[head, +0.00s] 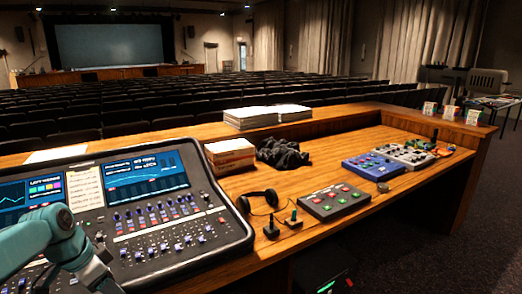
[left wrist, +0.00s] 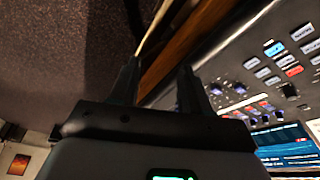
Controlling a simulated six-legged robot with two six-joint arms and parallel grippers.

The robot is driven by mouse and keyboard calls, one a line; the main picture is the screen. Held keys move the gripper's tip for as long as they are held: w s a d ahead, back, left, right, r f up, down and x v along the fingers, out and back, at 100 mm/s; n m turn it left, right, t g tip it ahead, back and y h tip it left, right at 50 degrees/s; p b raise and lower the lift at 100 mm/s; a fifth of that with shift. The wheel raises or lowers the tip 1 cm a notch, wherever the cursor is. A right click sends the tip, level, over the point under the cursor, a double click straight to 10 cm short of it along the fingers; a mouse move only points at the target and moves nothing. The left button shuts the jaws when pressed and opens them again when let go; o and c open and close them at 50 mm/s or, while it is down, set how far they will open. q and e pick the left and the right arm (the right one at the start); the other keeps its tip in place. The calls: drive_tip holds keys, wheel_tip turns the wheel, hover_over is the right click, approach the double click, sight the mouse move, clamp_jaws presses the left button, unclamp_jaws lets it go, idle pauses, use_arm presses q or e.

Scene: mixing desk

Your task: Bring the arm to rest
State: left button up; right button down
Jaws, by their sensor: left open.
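My left arm comes in at the lower left of the head view. Its gripper (head: 103,283) hangs over the front left part of the mixing console (head: 232,222), partly cut off by the lower picture edge. In the left wrist view the two dark fingers of this gripper (left wrist: 158,82) stand apart with nothing between them. The console's buttons and a lit screen (left wrist: 285,145) show to the right of the fingers there. Whether the gripper touches the console cannot be told. My right gripper is in neither view.
On the wooden desk (head: 345,145) lie headphones (head: 259,201), a grey button box (head: 334,202), a blue box (head: 373,166), black cloth (head: 281,153) and paper stacks (head: 230,156). Small joysticks stand by the headphones. Bare desk lies between cloth and button box.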

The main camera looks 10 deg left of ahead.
use_arm(q)
drive_tip(key=d+f+n+g+h, duration=0.1)
drive_tip(key=d+f+n, duration=0.1)
drive_tip(key=d+f, duration=0.7)
drive_tip(key=d+f+n, duration=0.1)
drive_tip(key=d+f, duration=0.4)
drive_tip(key=f, duration=0.7)
drive_tip(key=s+d+f+n, duration=0.2)
drive_tip(key=s+d+f, duration=0.5)
drive_tip(key=s, duration=0.3)
drive_tip(key=s+d+f+n+g+h, duration=0.1)
drive_tip(key=s+d+f+n, duration=0.2)
drive_tip(key=s+d+f, duration=0.4)
drive_tip(key=s, duration=0.2)
drive_tip(key=shift+s+g, duration=0.3)
drive_tip(key=shift+s, duration=0.1)
